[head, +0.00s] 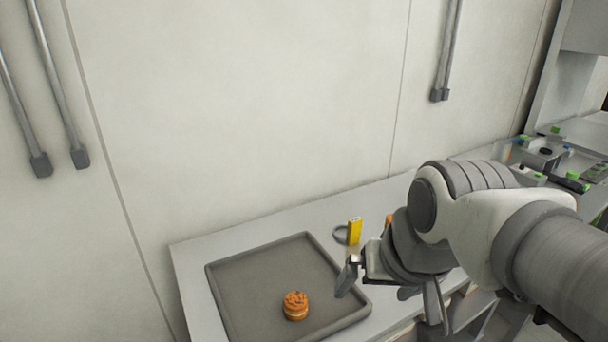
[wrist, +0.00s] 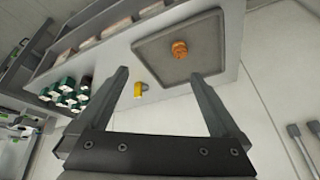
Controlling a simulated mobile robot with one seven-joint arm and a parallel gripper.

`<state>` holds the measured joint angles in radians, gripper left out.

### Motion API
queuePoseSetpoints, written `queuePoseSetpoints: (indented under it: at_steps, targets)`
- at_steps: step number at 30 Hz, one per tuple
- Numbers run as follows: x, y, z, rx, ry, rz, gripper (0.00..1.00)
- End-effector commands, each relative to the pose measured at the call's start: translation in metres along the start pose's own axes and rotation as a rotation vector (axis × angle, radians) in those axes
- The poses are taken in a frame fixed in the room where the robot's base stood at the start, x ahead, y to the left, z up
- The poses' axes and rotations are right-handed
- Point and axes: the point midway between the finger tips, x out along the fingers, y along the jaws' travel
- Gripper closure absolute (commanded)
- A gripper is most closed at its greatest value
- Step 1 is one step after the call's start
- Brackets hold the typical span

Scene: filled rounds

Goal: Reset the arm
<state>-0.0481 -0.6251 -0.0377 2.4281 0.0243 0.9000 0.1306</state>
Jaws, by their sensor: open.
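My gripper (head: 352,268) hangs in the air near the right edge of the grey tray in the head view. In the wrist view my gripper (wrist: 160,88) shows two spread fingers with nothing between them that they touch. My white and grey arm comes in from the right in the head view and hides part of the table.
A grey tray (head: 235,295) on the white table (head: 190,250) holds an orange-brown round filled pastry (head: 295,305). A yellow object (head: 354,231) with a dark ring stands behind the tray. Equipment with green parts (head: 570,180) is at the right. The wall is behind.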

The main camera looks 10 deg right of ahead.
Motion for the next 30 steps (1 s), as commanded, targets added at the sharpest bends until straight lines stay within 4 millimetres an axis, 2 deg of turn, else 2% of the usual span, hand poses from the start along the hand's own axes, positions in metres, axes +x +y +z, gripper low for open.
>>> queuePoseSetpoints:
  at_steps: [3, 7, 30]
  targets:
    - [-0.007, 0.007, 0.015, -0.085, 0.039, 0.025, 0.00]
    - [-0.009, 0.010, 0.021, -0.134, 0.056, 0.042, 0.00]
    - [-0.009, 0.010, 0.022, -0.141, 0.057, 0.043, 0.00]
